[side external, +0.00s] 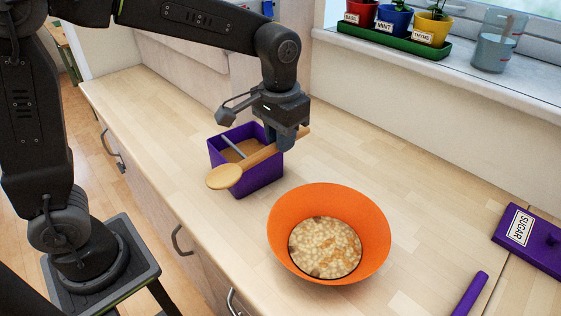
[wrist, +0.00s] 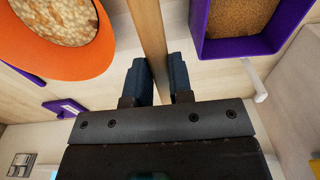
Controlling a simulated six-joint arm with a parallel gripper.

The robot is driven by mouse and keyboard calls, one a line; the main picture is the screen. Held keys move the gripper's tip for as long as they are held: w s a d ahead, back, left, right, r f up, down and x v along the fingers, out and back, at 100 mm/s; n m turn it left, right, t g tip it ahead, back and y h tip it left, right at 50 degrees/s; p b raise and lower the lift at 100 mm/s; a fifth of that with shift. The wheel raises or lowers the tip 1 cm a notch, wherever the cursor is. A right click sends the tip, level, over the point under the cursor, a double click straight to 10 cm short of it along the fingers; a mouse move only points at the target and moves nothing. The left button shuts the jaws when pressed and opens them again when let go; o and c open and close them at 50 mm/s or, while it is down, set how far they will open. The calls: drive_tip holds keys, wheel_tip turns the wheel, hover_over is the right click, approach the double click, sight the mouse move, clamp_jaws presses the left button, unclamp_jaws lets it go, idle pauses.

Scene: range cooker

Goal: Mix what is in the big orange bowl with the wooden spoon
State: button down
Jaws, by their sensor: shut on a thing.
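The big orange bowl (side external: 372,225) stands on the counter, holding a pale lumpy mixture with brown patches (side external: 325,248). The bowl also shows at the upper left of the wrist view (wrist: 92,62). My gripper (side external: 282,140) is shut on the handle of the wooden spoon (side external: 225,177), left of and behind the bowl in the side view. The spoon is held roughly level above a purple box, its round head pointing to the front left. In the wrist view the handle (wrist: 150,35) runs between my two fingers; the spoon's head is out of that view.
An open purple box (side external: 262,177) with brown contents and a light rod at its edge stands under the spoon. A purple lid marked SUGAR (side external: 530,240) and a purple item (side external: 470,294) lie right of the bowl. Potted herbs (side external: 395,20) and a glass jug (side external: 495,42) stand on the sill.

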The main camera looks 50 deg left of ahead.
wheel_tip(320, 180, up, 16)
drive_tip(key=t, duration=0.2)
drive_tip(key=d+m+t+h, duration=0.5)
drive_tip(key=d+m, duration=0.5)
drive_tip(key=d, duration=1.3)
drive_tip(key=shift+t, duration=0.7)
drive_tip(key=shift+s+d+f, duration=0.1)
drive_tip(key=shift+f, duration=4.45)
drive_tip(key=shift+s+d+f, duration=0.1)
drive_tip(key=shift+f, duration=4.4)
